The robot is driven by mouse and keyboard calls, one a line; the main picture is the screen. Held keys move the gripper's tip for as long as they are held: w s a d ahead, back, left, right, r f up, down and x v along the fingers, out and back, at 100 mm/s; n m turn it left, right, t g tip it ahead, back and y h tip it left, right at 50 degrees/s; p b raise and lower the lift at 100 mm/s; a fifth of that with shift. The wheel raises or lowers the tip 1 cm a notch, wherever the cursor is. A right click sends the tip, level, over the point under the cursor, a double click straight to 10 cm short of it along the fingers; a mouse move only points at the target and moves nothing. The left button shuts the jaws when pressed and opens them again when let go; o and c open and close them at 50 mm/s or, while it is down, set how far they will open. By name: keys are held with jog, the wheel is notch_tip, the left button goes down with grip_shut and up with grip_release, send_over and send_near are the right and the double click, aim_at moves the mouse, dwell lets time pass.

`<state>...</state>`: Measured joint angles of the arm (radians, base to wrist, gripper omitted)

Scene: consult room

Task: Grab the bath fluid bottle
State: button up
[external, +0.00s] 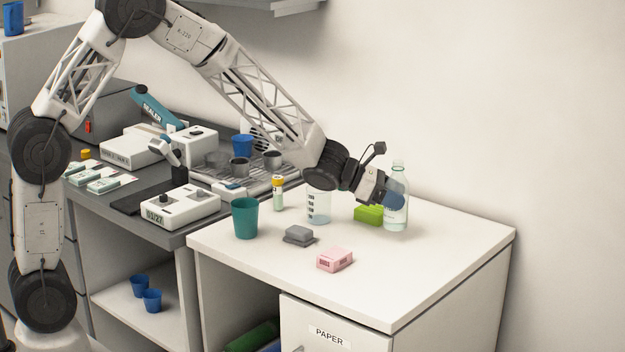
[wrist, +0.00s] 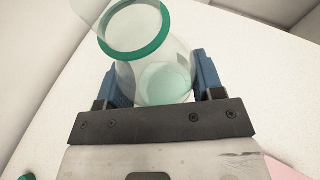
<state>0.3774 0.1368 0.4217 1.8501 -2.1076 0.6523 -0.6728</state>
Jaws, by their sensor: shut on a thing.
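A clear bottle (external: 397,214) with a pale greenish tint stands upright at the back right of the white counter (external: 440,253). I take it for the bath fluid bottle; no label can be read. My gripper (external: 396,195) reaches it from the left and is shut on its body. In the wrist view the bottle (wrist: 163,82), with a green ring at its neck, sits between the two blue fingers of my gripper (wrist: 158,85). The bottle's base appears to be on the counter.
A lime-green block (external: 369,214) and a clear beaker (external: 319,207) stand left of the bottle. A teal cup (external: 245,218), grey blocks (external: 299,234) and a pink box (external: 335,259) are farther left and forward. The wall is close behind. The counter's front right is clear.

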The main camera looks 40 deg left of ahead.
jog(key=s+a, duration=0.3)
jog(key=s, duration=0.3)
jog(key=s+a+r, duration=0.1)
jog(key=s+a, duration=0.2)
jog(key=s, duration=0.3)
jog(key=shift+s+a+r, duration=0.2)
jog(key=shift+s+a, duration=0.05)
jog(key=shift+s, duration=0.1)
dwell(0.4)
jog(key=shift+s+a, duration=0.1)
jog(key=shift+s, duration=0.05)
dwell(0.3)
jog(key=shift+a, duration=0.1)
dwell(0.8)
